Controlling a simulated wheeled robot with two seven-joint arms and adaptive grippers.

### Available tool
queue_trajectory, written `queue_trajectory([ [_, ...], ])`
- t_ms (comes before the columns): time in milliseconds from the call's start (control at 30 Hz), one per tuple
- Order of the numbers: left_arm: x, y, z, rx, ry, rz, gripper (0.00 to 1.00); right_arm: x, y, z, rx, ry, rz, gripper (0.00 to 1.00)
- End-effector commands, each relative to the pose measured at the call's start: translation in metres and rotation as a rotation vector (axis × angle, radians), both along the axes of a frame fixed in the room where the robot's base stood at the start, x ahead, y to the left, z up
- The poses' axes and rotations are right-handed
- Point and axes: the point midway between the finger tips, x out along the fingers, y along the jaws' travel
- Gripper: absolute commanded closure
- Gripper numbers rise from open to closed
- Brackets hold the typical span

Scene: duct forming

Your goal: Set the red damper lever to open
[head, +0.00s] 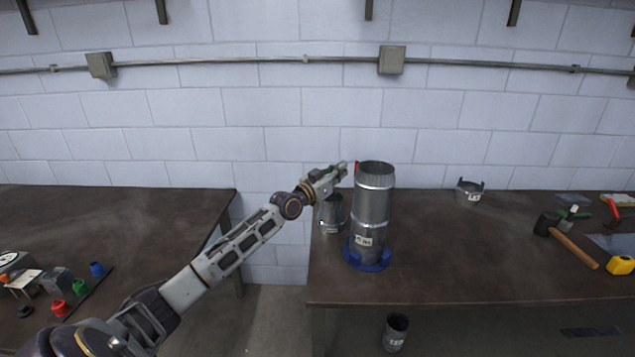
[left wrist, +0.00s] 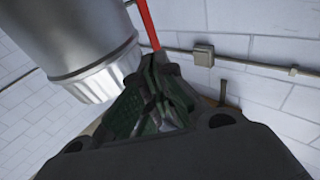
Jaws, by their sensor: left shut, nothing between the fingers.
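The red damper lever (head: 356,168) shows as a small upright red strip at the left side of the tall metal duct (head: 373,205), near its top. The duct stands upright in a blue ring base (head: 367,256) on the right table. My left gripper (head: 342,168) is shut and empty, just left of the lever. In the left wrist view the lever (left wrist: 148,22) is a long red bar running down to the tips of the left gripper (left wrist: 157,62). Whether they touch, I cannot tell. The duct (left wrist: 85,45) fills the upper left there. My right gripper is not in view.
A shorter metal duct piece (head: 331,215) stands behind and left of the tall duct. A collar (head: 469,191) stands at the back. A hammer (head: 566,238) and a yellow tape measure (head: 620,265) lie at the right. The table between collar and hammer is clear.

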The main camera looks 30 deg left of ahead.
Motion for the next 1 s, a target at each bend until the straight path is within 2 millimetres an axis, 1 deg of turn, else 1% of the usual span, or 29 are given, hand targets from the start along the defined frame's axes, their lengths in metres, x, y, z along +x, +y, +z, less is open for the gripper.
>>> queue_trajectory([
  [267,-0.011,0.003,-0.001,0.000,0.001,0.000,1.00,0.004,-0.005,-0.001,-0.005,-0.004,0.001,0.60],
  [433,-0.021,0.005,-0.002,0.002,0.000,0.000,1.00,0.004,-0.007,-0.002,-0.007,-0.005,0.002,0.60],
  [1000,-0.057,0.014,-0.003,0.002,0.000,-0.001,1.00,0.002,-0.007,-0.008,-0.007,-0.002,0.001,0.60],
])
